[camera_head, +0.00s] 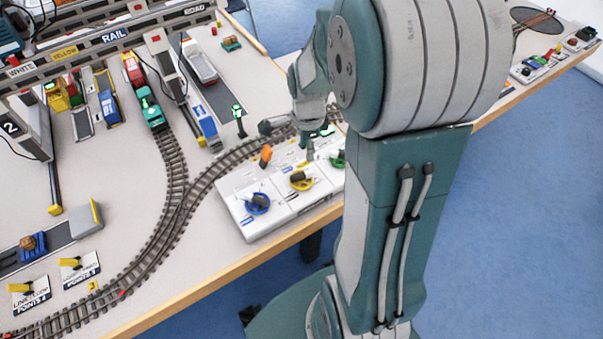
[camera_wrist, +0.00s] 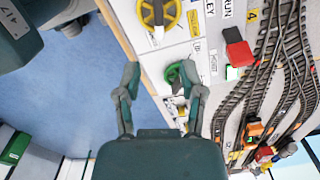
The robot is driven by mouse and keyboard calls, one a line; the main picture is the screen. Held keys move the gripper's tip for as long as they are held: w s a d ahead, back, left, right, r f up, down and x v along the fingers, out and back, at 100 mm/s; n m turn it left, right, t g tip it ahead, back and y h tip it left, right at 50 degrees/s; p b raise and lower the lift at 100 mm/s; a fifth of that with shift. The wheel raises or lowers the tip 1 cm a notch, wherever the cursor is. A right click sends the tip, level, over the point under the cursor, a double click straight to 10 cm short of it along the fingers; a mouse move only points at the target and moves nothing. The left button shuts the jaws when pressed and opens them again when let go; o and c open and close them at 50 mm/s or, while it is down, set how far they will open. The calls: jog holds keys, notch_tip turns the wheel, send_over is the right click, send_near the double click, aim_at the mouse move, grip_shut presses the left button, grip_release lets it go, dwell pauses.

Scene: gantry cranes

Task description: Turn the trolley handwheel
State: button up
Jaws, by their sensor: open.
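In the wrist view the yellow handwheel (camera_wrist: 158,12) is at the top edge, partly cut off, beside a label ending in "LLEY". A green handwheel (camera_wrist: 178,73) is beside my right finger, partly hidden by it; a blue handwheel (camera_head: 257,203) is at the panel's left. My gripper (camera_wrist: 160,75) is open and empty, its fingers over the panel edge and green wheel, apart from the yellow one. In the head view my arm partly hides the panel's right end.
A dark signal post (camera_head: 240,122) stands near the track. The table's wooden front edge (camera_head: 190,293) borders open floor.

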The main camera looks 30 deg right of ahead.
aim_at(306, 172)
jog(key=f, duration=0.9)
jog(key=shift+a+f, duration=0.25)
jog(key=shift+f, duration=0.25)
jog(key=shift+d+f, duration=0.15)
jog(key=shift+d, duration=0.2)
jog(key=shift+a, duration=0.1)
grip_shut()
